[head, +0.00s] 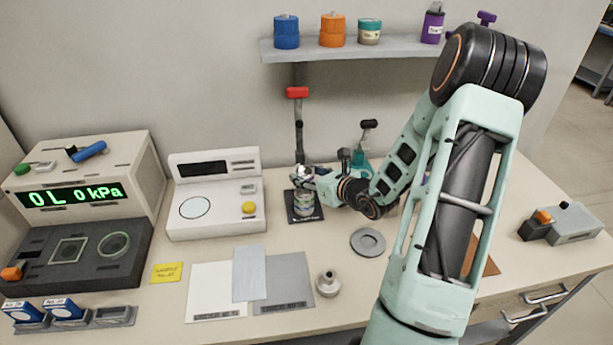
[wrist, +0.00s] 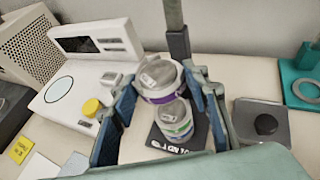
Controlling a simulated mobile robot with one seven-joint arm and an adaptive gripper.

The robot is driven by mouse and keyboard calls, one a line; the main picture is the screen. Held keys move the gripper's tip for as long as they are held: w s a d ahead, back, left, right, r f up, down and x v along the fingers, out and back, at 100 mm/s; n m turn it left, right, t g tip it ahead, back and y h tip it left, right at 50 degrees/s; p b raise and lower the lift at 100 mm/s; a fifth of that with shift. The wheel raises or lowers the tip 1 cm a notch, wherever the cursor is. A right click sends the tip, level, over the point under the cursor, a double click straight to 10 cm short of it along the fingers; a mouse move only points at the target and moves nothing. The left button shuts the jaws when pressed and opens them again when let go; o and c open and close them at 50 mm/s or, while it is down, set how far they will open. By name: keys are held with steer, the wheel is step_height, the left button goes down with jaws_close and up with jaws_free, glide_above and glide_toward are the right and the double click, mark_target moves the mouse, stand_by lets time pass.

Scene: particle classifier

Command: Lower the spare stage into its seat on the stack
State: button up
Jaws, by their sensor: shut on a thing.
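The spare stage (wrist: 160,90), a pale grey cup with a purple band, sits between the blue fingers of my gripper (wrist: 160,82) in the wrist view. My gripper is shut on it. The stack (wrist: 175,122), pale with green and blue bands, stands upright on a black base plate (wrist: 192,134) directly below the stage. The stage looks slightly offset from the stack in this view; whether they touch I cannot tell. In the head view my gripper (head: 306,174) is just above the stack (head: 303,202), and the held stage is mostly hidden.
A white instrument (head: 215,200) stands to the left. A shelf (head: 350,47) with jars hangs above.

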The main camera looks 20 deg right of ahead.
mark_target(307, 195)
steer(key=shift+f+b, duration=1.4)
steer(key=shift+f, duration=0.8)
steer(key=shift+f+b, duration=0.35)
steer(key=shift+b, duration=0.5)
steer(key=o, duration=1.4)
steer(key=shift+c, duration=0.2)
steer(key=shift+s, duration=0.1)
